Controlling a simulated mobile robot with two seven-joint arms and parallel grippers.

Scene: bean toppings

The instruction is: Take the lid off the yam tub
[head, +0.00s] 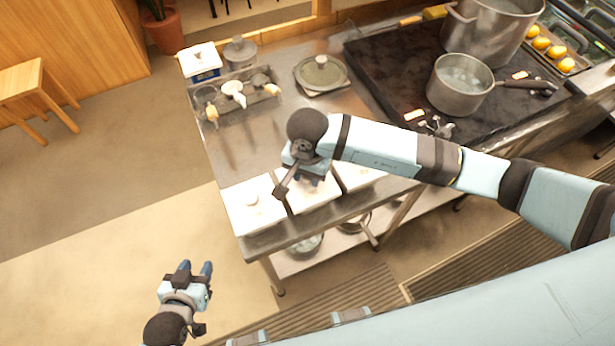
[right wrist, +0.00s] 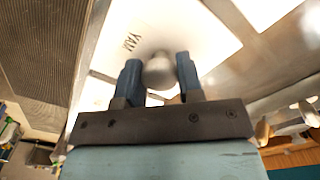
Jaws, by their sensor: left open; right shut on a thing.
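The yam tub's lid (right wrist: 205,45) is white, with "YAM" printed on it and a round grey knob (right wrist: 159,71). In the head view it is the middle of three white lids at the counter's front edge, partly hidden by my right arm. My right gripper (head: 314,181) is over it, its two blue fingers on either side of the knob in the right wrist view. It is shut on the knob. I cannot tell whether the lid is raised; the tub below is hidden. My left gripper (head: 195,268) is open and empty, left of the counter above the floor.
Another white lid (head: 240,215) is to the left and one (head: 358,176) to the right. A tray of utensils (head: 235,95), a round lidded pot (head: 321,75) and a stove with a saucepan (head: 460,85) are farther back. Bare steel counter (head: 245,155) lies behind the lids.

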